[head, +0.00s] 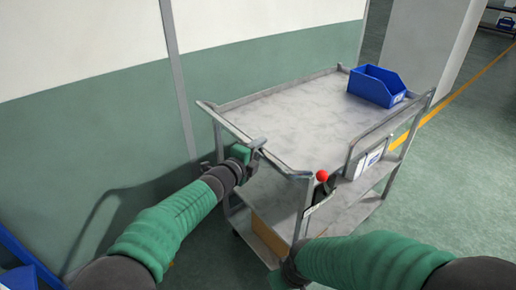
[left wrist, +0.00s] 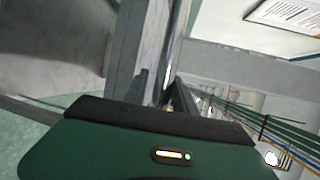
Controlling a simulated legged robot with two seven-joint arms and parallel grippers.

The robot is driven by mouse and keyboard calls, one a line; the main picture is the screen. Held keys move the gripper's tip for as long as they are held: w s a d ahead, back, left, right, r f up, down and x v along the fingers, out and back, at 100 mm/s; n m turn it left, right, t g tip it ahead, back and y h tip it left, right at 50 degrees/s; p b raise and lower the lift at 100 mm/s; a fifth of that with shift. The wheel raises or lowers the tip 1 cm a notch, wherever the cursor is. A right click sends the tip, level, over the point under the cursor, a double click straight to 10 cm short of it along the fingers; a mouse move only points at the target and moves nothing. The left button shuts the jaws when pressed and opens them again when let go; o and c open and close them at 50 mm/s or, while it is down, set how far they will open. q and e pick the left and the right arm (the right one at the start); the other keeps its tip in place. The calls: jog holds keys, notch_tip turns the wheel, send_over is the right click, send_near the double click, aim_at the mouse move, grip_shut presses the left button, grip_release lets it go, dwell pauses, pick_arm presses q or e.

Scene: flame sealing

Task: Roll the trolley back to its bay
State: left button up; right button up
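The grey metal trolley (head: 290,115) stands in the middle of the head view, with a flat top, a lower shelf and a push handle (head: 288,168) on its near side. My left gripper (head: 258,146) is at the middle of that handle. In the left wrist view, its two dark fingers (left wrist: 163,95) stand on either side of a grey bar and appear closed on it. A red knob (head: 322,176) sits by the handle's right end. No marked bay is identifiable.
A blue bin (head: 377,86) stands on the trolley's far right corner. A brown box (head: 270,236) is on the lower shelf. The green-and-white wall (head: 90,130) runs close along the left. Open green floor (head: 450,170) with a yellow line (head: 462,84) lies to the right.

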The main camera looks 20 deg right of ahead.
pick_arm(q)
jog(key=shift+o, duration=0.7)
jog(key=shift+r, duration=0.1)
jog(key=shift+a, duration=0.15)
jog(key=v, duration=1.6)
jog(key=shift+s+a+b, duration=0.15)
jog(key=shift+s+b, duration=0.05)
jog(key=shift+b, duration=0.1)
